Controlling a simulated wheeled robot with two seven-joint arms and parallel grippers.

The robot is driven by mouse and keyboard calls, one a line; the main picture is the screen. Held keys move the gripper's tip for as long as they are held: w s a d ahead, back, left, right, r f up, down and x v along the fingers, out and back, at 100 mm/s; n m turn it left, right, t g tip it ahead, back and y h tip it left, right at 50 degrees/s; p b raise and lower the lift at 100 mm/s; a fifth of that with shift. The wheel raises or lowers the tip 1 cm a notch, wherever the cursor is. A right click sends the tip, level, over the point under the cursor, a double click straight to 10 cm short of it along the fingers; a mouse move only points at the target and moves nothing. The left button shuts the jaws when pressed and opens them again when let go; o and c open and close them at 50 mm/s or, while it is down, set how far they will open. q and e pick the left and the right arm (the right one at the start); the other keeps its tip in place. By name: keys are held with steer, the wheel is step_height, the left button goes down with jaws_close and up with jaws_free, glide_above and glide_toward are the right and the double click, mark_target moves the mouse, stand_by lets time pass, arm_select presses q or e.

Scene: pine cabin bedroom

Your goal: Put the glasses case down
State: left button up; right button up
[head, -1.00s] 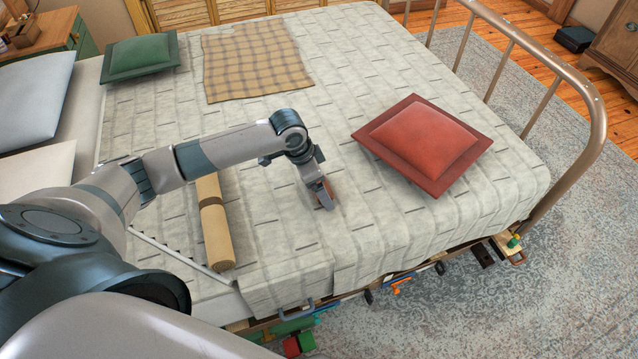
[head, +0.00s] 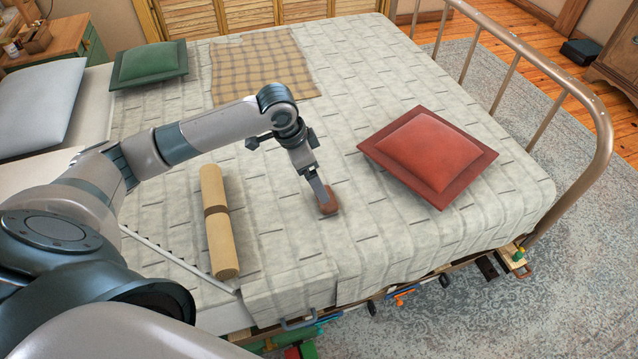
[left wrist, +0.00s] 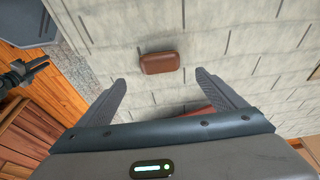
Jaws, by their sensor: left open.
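The brown glasses case (head: 330,204) lies on the pale quilted bedspread (head: 290,235), near the middle of the bed's near part. My left gripper (head: 321,190) is just above it, and its fingers cover part of the case in the head view. In the left wrist view the whole case (left wrist: 160,62) lies flat beyond the fingertips, centred between them. The left gripper (left wrist: 161,79) is open there, with nothing between its fingers.
A red cushion (head: 428,155) lies right of the case, and a tan roll (head: 217,222) lies left of it. A plaid blanket (head: 262,68) and a green cushion (head: 148,63) are farther back. A metal bed rail (head: 590,105) bounds the right side.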

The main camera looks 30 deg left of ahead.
arm_select(q)
steer(key=shift+v, duration=1.2)
